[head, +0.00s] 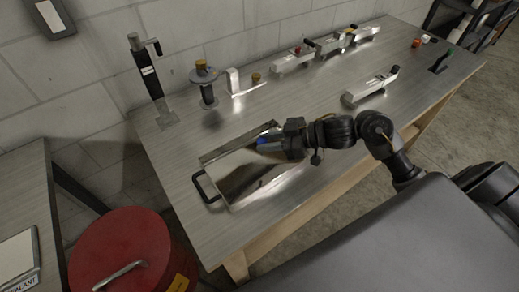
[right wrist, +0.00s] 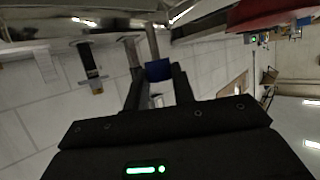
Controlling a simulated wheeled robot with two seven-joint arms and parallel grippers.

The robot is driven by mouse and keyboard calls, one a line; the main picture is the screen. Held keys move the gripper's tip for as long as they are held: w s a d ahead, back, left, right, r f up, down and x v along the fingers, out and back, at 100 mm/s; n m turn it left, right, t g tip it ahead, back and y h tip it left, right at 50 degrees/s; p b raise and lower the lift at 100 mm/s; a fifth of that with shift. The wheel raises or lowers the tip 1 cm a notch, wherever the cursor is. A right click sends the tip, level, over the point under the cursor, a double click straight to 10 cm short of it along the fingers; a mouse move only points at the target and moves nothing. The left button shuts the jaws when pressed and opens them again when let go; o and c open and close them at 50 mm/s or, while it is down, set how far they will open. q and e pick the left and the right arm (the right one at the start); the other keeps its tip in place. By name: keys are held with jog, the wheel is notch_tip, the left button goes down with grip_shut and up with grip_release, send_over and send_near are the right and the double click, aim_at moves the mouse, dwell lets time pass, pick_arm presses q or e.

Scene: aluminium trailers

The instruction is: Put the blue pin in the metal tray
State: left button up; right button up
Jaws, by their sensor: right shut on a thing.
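The metal tray (head: 222,150) is a shiny rectangular tray with a black handle at its left end, lying on the steel bench. My right gripper (head: 270,143) is over the right part of the tray, shut on the blue pin (head: 262,141). Only a small blue part of the pin shows; the dark fingers hide the rest. In the right wrist view, the blue pin (right wrist: 158,70) sits between the two fingertips. A bluish patch in the tray looks like its reflection. I cannot tell whether the pin touches the tray. My left gripper is not in view.
The steel bench (head: 300,95) carries a black post (head: 150,80), several metal latch parts along the back, and another latch (head: 370,88) right of the tray. A red drum (head: 120,250) stands at the lower left. The bench is clear between the tray and the back parts.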

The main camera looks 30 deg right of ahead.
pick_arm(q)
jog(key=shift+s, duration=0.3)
pick_arm(e)
jog(key=shift+w+a+f, duration=0.35)
jog(key=shift+w+f, duration=0.15)
jog(key=shift+f, duration=0.2)
jog(key=shift+w+a+f, duration=0.3)
jog(key=shift+w+f, duration=0.15)
jog(key=shift+f, duration=0.25)
notch_tip(320, 180, down, 3)
jog(key=shift+w+a, duration=0.1)
jog(key=shift+a, duration=0.05)
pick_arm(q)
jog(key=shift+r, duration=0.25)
pick_arm(e)
jog(key=shift+f, duration=0.25)
jog(key=shift+f, duration=0.15)
jog(key=o, duration=1)
jog(key=shift+c, duration=0.2)
